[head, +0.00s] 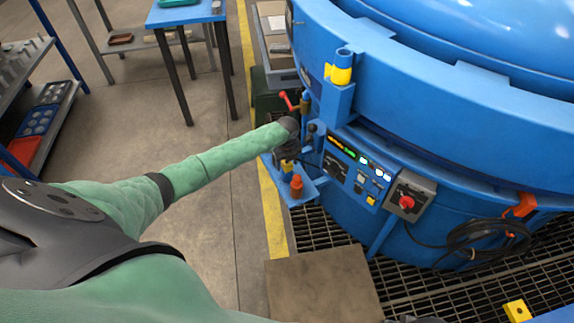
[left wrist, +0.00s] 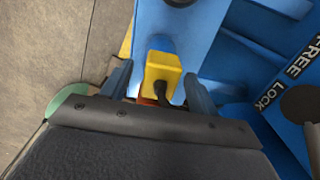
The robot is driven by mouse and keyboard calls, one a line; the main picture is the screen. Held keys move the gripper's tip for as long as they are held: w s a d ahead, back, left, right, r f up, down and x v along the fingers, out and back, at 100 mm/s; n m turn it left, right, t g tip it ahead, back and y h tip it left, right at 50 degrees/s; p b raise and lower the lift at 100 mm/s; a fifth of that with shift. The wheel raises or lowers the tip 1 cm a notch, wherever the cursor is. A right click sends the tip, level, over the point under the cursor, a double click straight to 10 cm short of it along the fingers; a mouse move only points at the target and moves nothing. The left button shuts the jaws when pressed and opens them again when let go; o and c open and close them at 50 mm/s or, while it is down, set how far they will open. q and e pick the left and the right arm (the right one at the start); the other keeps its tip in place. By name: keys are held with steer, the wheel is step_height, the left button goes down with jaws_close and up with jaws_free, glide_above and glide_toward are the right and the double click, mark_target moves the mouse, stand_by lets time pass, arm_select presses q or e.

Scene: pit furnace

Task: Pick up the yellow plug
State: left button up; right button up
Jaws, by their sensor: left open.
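The yellow plug (left wrist: 160,70) shows in the left wrist view as a yellow block with a dark cable at its near end. It lies between the two fingers of my left gripper (left wrist: 158,85), which is open. I cannot tell whether either finger touches it. In the head view the left gripper (head: 288,155) is over a small blue shelf on the furnace's side. A bit of the yellow plug (head: 287,166) shows there, mostly hidden by the gripper. My right gripper is not clearly in view.
The blue furnace (head: 450,90) fills the right, with a control panel (head: 358,172) and a red button (head: 406,202) close to the gripper. An orange-red knob (head: 296,184) stands on the shelf (head: 300,197). A red-handled lever (head: 288,100) is just above. Open floor lies left.

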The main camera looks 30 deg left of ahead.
arm_select(q)
steer(key=shift+f, duration=0.2)
steer(key=c, duration=1.1)
steer(key=shift+r, duration=0.15)
